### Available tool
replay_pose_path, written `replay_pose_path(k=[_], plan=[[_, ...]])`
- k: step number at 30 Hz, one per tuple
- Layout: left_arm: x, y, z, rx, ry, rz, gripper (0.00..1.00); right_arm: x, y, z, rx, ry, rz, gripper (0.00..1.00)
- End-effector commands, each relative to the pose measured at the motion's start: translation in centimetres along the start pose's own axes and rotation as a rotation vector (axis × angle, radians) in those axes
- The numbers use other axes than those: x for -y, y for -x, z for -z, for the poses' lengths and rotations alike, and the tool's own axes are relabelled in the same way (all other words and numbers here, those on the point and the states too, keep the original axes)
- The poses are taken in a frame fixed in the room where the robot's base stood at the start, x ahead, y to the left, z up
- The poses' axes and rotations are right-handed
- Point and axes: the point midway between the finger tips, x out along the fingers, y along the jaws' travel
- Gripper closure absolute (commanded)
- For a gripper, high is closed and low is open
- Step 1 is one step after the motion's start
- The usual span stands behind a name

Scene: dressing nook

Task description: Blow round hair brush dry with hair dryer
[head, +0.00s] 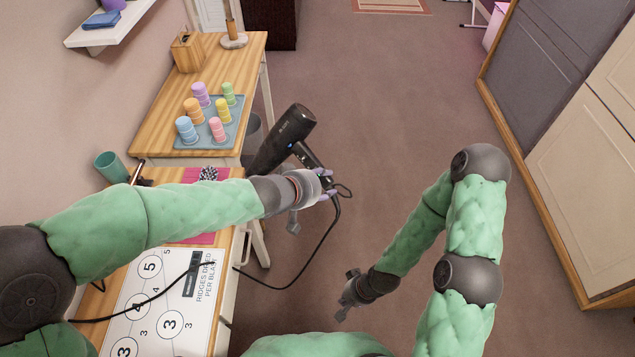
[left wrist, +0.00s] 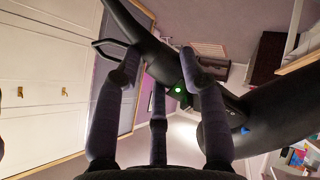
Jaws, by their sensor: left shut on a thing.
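The black hair dryer (head: 285,137) is in my left gripper (head: 322,185), held in the air just right of the table. In the left wrist view the purple fingers (left wrist: 160,85) close around its dark handle (left wrist: 150,45), and a small green light shows by them. A round brush head with dark and pale bristles (head: 208,174) lies on the pink mat (head: 222,176), left of the dryer and apart from it. My left forearm hides what lies below the brush head. My right gripper (head: 348,298) hangs low over the floor, away from both; its fingers are too small to read.
A blue-grey tray (head: 205,142) with several coloured stacks stands behind the mat. A teal cup (head: 110,167) is at the left. A white printed sheet (head: 150,318) covers the near tabletop. The black cord (head: 318,243) loops below the dryer. Open floor lies right.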

Motion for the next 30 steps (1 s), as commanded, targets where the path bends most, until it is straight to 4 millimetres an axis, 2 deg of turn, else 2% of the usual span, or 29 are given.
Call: replay_pose_path(k=[7,11,24,30], plan=[[-0.5,-0.1,0.1,0.001,-0.023,-0.03,1.0,-0.1,-0.2,0.0,0.0,0.0,0.0,1.0],[-0.1,-0.1,0.0,0.001,-0.023,-0.031,1.0,-0.1,-0.3,0.0,0.0,0.0,0.0,1.0],[4.1,0.2,-0.6,0.001,-0.024,-0.029,1.0,-0.2,-0.6,0.0,0.0,0.0,0.0,1.0],[5.1,0.3,-0.8,0.001,-0.024,-0.031,1.0,-0.3,-0.7,0.0,0.0,0.0,0.0,1.0]])
